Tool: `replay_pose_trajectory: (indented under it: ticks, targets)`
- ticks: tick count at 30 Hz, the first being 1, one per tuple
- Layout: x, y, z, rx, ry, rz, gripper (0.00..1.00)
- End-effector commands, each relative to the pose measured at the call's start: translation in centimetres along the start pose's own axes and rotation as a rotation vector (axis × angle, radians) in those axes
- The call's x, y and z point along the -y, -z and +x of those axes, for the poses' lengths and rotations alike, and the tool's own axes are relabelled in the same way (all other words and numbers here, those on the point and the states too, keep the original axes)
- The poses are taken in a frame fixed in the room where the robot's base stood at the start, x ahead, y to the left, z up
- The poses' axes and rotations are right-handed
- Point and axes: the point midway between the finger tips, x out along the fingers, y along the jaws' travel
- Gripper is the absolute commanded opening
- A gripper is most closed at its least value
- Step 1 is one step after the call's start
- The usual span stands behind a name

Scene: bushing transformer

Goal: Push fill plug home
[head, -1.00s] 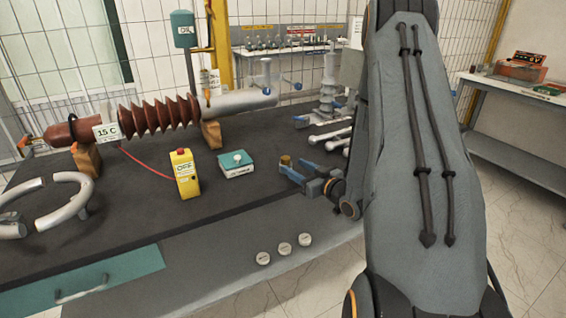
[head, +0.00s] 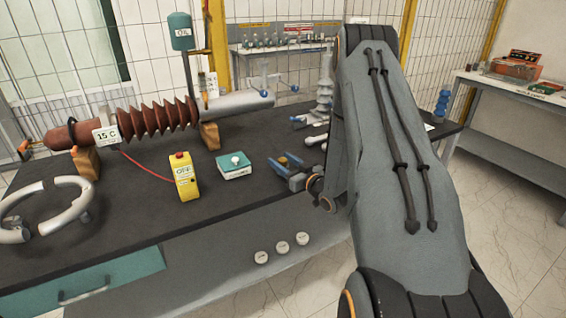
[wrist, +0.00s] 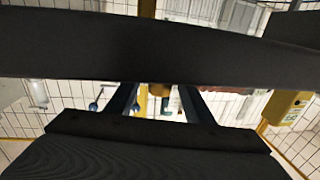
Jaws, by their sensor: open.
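My gripper (head: 284,165) is low over the front of the dark bench, right of the small teal-topped box. Its blue fingers are apart. A small brass-coloured piece (head: 291,158) shows at the fingers; it also shows between them in the wrist view (wrist: 158,90). I cannot tell whether it touches them or whether it is the fill plug. The bushing (head: 150,117), with red-brown ribs and a silver end (head: 237,104), lies on wooden cradles at the back left. No plug on it can be made out clearly.
A yellow box marked OFF (head: 184,178) and a teal-topped box (head: 234,165) stand mid-bench. Silver ring halves (head: 62,208) lie at left. A teal oil tank (head: 180,32) is on a pole.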

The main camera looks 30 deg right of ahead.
Motion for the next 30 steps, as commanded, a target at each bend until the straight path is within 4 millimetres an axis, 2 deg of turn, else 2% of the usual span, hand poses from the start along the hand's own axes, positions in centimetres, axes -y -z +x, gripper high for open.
replay_pose_trajectory:
  ticks: [4, 5, 12, 14, 23, 30]
  targets:
    - [0.0, 0.0, 0.0, 0.0, 0.0, 0.0, 0.48]
    - [0.0, 0.0, 0.0, 0.0, 0.0, 0.0, 0.44]
    - [0.0, 0.0, 0.0, 0.001, 0.0, 0.0, 0.04]
    - [0.0, 0.0, 0.0, 0.0, 0.0, 0.0, 0.0]
    - [0.0, 0.3, 0.0, 0.0, 0.0, -0.001, 0.0]
    - [0.0, 2.1, 0.0, -0.001, -0.001, -0.002, 0.0]
